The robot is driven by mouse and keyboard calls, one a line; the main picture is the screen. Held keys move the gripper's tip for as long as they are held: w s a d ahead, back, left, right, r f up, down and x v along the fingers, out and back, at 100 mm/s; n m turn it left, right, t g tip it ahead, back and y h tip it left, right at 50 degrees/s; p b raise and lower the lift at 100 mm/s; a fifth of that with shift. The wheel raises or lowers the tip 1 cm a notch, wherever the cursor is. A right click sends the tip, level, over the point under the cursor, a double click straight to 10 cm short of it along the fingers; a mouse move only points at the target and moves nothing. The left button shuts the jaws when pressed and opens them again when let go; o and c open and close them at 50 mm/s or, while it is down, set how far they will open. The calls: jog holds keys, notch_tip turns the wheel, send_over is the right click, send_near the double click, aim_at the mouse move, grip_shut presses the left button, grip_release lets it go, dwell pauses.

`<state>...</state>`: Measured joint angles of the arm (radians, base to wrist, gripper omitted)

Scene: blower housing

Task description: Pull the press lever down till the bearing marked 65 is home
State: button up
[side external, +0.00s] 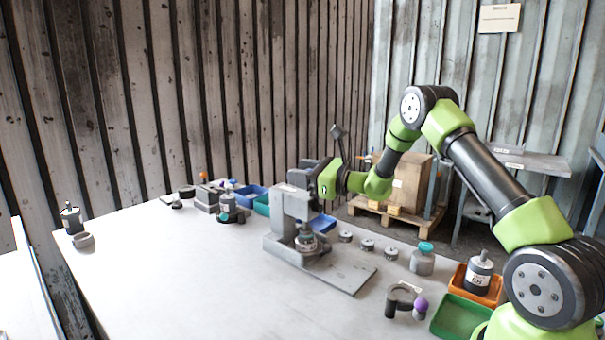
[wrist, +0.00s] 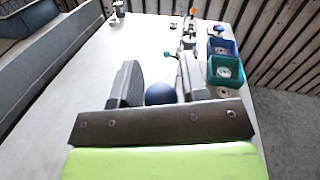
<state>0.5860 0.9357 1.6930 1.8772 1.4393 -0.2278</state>
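The grey arbor press (side external: 292,222) stands upright on the table in the side external view. A dark part with a pale label (side external: 306,241) sits under its ram; no number can be read on it, and I cannot make out the bearing. My gripper (side external: 307,172) is level beside the press head, pointing left. In the wrist view my gripper (wrist: 160,85) has a dark blue ball knob (wrist: 160,94), apparently the press lever's, between its fingers, which appear to touch it on both sides. The lever's shaft is hidden.
An orange bin (side external: 459,276) holds a bottle-shaped part marked 65 (side external: 478,272); a green tray (side external: 459,318) lies in front. Several small rings and a teal-topped jar (side external: 423,259) stand right of the press. Blue and teal bins (wrist: 224,70) lie beyond. The table's front left is clear.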

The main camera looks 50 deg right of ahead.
grip_shut()
jog(key=shift+d+r+m+t, duration=0.15)
jog(key=shift+d+r+m, duration=0.05)
jog(key=shift+d+m, duration=0.65)
jog(key=shift+d+r+m+t, duration=0.15)
jog(key=shift+d+m, duration=0.6)
jog(key=shift+m, duration=0.2)
jog(key=shift+d+m+t, duration=0.3)
jog(key=shift+d+m, duration=0.55)
jog(key=shift+m, duration=0.05)
jog(key=d+f+m+t+h, duration=0.1)
jog(key=d+f+m+h, duration=0.1)
jog(key=d+f+m, duration=0.2)
jog(key=shift+d+m, duration=1.65)
jog(key=shift+m, duration=1.95)
jog(key=shift+f, duration=0.1)
